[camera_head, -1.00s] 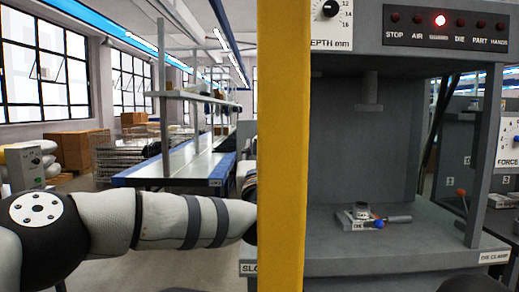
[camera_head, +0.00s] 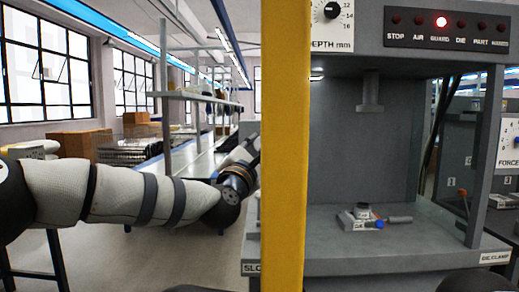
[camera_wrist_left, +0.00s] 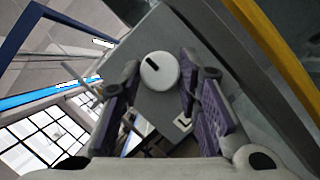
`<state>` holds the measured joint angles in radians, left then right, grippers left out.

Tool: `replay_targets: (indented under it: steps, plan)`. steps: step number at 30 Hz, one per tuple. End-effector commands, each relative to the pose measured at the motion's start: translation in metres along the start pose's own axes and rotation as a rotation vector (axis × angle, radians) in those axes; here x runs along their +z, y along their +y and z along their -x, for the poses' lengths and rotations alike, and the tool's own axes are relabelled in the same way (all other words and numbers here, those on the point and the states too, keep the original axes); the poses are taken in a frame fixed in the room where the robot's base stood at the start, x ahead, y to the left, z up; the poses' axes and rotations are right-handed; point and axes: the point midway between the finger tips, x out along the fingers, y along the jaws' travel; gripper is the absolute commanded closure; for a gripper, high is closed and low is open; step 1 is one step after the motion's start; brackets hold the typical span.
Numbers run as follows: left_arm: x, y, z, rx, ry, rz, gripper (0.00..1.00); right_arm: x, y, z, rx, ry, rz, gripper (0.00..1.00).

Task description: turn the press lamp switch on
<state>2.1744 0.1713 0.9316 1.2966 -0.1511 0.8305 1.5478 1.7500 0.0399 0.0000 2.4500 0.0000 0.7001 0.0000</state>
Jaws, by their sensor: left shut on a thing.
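A white round knob with a black bar (camera_wrist_left: 159,71), which looks like the lamp switch, sits on a grey panel (camera_wrist_left: 155,112) in the left wrist view. My left gripper (camera_wrist_left: 160,74) has its purple-padded fingers on either side of the knob, shut on it. The black bar points up and to the left in that view. In the head view my left wrist reaches up behind the yellow post, which hides the fingers and the knob. The grey press (camera_head: 360,140) stands right of the post. My right gripper is not in view.
The yellow post (camera_head: 284,150) stands close in front and crosses the wrist view's upper right too. A small die with a blue-tipped lever (camera_head: 362,217) sits on the press bed. One red lamp (camera_head: 441,21) glows on the top panel. A long bench (camera_head: 180,165) stands behind my left arm.

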Motion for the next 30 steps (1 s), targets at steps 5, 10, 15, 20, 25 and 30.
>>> replay_targets:
  steps: [5,10,15,20,25,30]
  plan:
    - [0.0002,0.0028,-0.0001,-0.062,0.001,-0.153,0.97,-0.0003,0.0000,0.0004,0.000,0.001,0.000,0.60]
    - [0.0004,0.0040,-0.0002,-0.123,0.001,-0.301,0.97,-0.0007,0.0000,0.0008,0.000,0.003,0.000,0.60]
    - [0.0011,0.0053,-0.0006,-0.180,0.000,-0.440,0.97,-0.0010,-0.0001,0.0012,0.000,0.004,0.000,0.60]
    - [0.0018,0.0061,-0.0009,-0.225,0.001,-0.549,0.97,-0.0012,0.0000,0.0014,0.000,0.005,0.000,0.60]
    - [0.0022,0.0064,-0.0010,-0.263,0.000,-0.638,0.97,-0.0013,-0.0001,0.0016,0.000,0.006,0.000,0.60]
    - [0.0021,0.0064,-0.0011,-0.288,0.001,-0.697,0.97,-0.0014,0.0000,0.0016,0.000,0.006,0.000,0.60]
